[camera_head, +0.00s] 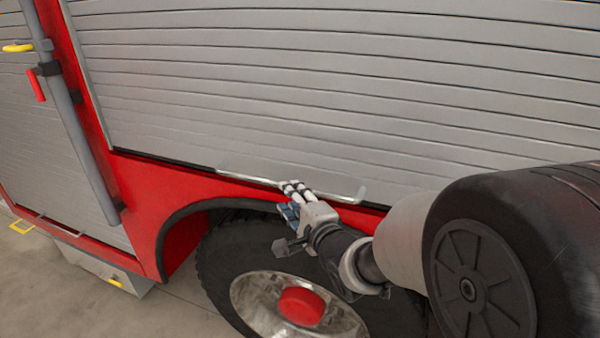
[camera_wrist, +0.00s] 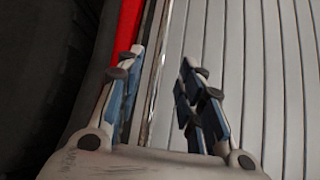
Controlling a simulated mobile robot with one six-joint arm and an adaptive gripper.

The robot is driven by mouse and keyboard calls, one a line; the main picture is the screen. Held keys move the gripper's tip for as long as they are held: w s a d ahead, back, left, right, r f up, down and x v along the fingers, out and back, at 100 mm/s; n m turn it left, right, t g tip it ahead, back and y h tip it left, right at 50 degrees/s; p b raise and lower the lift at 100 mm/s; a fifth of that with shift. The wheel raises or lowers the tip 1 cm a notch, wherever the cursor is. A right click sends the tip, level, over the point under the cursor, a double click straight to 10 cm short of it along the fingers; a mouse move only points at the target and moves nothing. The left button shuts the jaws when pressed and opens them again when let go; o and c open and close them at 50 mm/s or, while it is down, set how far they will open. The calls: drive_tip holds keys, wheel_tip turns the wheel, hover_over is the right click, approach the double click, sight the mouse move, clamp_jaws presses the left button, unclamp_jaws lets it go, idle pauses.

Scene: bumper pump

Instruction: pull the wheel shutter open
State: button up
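The wheel shutter (camera_head: 330,95) is a grey slatted roller panel above the wheel arch, down in its frame. Its silver bar handle (camera_head: 345,197) runs along the bottom edge, with the right end bent. My gripper (camera_head: 292,190) is at the middle of this handle and hides part of it. In the wrist view my gripper (camera_wrist: 161,58) has its two fingers apart. A thin metal bar, seemingly the handle (camera_wrist: 153,85), runs between them, closer to the left finger. The shutter slats (camera_wrist: 235,60) fill the right side there. I cannot tell whether a finger touches the bar.
A red wheel arch panel (camera_head: 185,195) lies below the shutter, over a black tire (camera_head: 225,262) with a red hub (camera_head: 302,306). A grey vertical pole (camera_head: 80,130) and another shutter (camera_head: 50,170) stand at left. Concrete floor (camera_head: 60,290) shows at lower left.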

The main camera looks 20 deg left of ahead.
drive_tip(key=x, duration=0.8)
clamp_jaws()
idle(0.6)
